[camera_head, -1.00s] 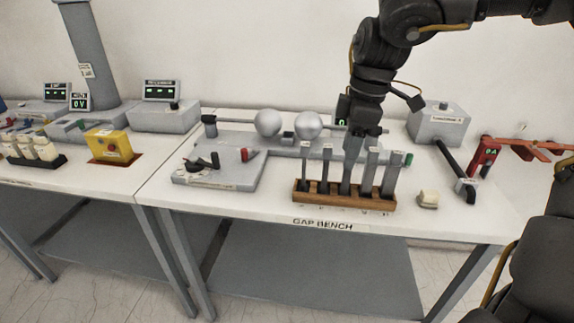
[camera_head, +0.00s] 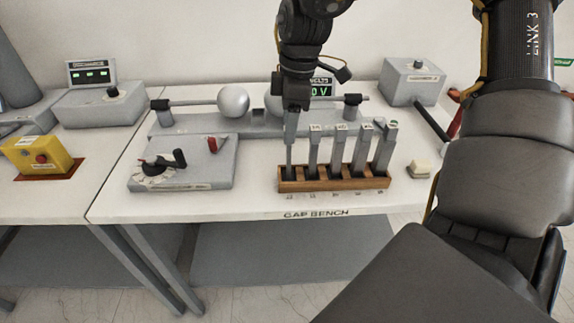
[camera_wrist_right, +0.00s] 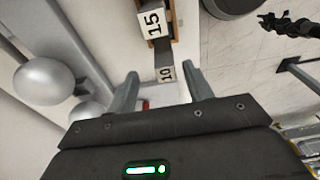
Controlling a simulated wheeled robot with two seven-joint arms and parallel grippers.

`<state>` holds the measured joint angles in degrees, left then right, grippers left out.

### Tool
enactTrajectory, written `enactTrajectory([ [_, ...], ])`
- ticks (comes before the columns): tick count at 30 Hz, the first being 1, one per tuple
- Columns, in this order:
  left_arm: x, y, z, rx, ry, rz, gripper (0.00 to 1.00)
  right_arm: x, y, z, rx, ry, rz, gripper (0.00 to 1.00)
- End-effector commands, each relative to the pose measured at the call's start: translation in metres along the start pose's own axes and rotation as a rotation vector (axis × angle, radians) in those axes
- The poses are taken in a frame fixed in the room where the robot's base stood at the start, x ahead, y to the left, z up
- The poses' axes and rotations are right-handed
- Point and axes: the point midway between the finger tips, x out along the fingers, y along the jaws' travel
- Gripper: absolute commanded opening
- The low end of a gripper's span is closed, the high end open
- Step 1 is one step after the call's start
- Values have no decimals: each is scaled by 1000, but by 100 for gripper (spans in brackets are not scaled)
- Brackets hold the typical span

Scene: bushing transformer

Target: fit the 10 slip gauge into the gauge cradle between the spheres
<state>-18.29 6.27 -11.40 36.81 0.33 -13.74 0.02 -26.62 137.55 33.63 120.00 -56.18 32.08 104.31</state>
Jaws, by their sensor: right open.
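The 10 slip gauge (camera_head: 289,160) stands upright at the left end of a wooden rack (camera_head: 335,185). Its label "10" (camera_wrist_right: 166,73) lies between the fingers in the right wrist view. My right gripper (camera_head: 290,138) is open, pointing down over that gauge, with a finger at each side of the label. Whether the fingers touch it I cannot tell. The left sphere (camera_head: 233,100) shows fully; the right sphere (camera_head: 271,103) is partly behind my gripper. The gauge cradle (camera_head: 257,115) is a small grey block between them. A small dark jointed end (camera_wrist_right: 280,20) may be my left gripper.
Several taller gauges, including the 15 (camera_wrist_right: 152,22), stand to the right in the rack. A grey panel with a dial (camera_head: 158,168) and a red lever (camera_head: 212,145) lies left of it. A pale block (camera_head: 419,169) sits at the right. Bare bench lies along the front edge.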

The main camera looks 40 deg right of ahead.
Motion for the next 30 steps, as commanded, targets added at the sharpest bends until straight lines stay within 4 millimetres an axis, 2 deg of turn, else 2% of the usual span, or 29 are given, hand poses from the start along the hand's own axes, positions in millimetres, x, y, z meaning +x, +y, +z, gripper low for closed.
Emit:
enactTrajectory([
  [10, -5, -2, -26, -1, 36, -1, 39, 17, -2, 2, 1, -1, -3, 51],
  [18, -13, 8, -18, -4, 23, 11, 39, 54, -4, 4, 2, 0, 0, 51],
  [27, -13, 18, -14, -8, 18, 24, 39, 59, -4, 4, 2, 1, 2, 51],
  [30, -13, 18, -15, -8, 19, 24, 39, 59, -4, 4, 2, 1, 2, 38],
])
